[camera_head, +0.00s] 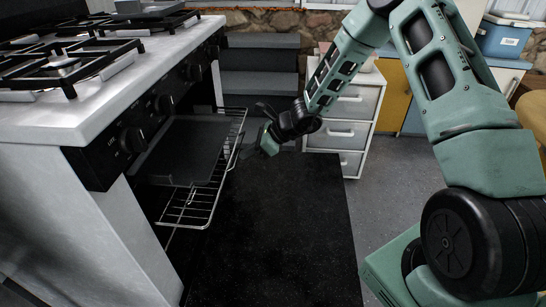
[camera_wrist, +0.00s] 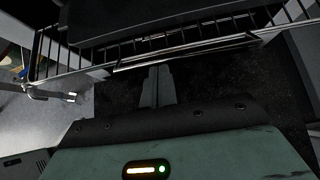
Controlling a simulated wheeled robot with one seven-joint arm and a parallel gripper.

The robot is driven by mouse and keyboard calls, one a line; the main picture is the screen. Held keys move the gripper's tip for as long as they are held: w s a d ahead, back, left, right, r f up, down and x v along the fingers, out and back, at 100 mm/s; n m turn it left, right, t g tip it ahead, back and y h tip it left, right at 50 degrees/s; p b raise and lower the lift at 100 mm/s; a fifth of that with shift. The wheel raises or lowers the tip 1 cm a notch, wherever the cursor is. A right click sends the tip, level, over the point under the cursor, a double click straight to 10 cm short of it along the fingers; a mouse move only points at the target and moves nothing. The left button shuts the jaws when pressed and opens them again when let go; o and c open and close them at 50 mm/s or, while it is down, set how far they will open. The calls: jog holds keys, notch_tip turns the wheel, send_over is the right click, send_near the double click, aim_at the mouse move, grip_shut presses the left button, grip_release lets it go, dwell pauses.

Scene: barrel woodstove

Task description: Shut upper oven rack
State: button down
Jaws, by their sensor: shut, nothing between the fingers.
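The upper oven rack (camera_head: 186,207) is a wire rack pulled out of the oven, with a dark flat tray (camera_head: 185,150) lying on it. In the wrist view the rack's front bar (camera_wrist: 185,52) crosses the top, with the tray (camera_wrist: 150,15) behind it. My gripper (camera_head: 267,142) is just to the right of the rack's front edge in the head view. In the wrist view its two fingers (camera_wrist: 157,85) are together and empty, pointing at the front bar with the tips very close to it. I cannot tell whether they touch. The oven's inside is mostly hidden.
The stove (camera_head: 60,190) with black burner grates and knobs stands at the left. A large black panel (camera_head: 275,235) lies below the rack, apparently the lowered oven door. A white drawer unit (camera_head: 347,133) stands behind my gripper. Grey floor is clear right of the panel.

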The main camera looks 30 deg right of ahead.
aim_at(189, 154)
jog(key=w+a, duration=0.3)
jog(key=a, duration=0.1)
jog(key=w+a+p, duration=0.1)
jog(key=w+a, duration=0.2)
jog(key=a, duration=0.2)
jog(key=w+a, duration=0.3)
jog(key=a, duration=0.1)
jog(key=shift+a, duration=0.25)
jog(key=shift+d, duration=0.1)
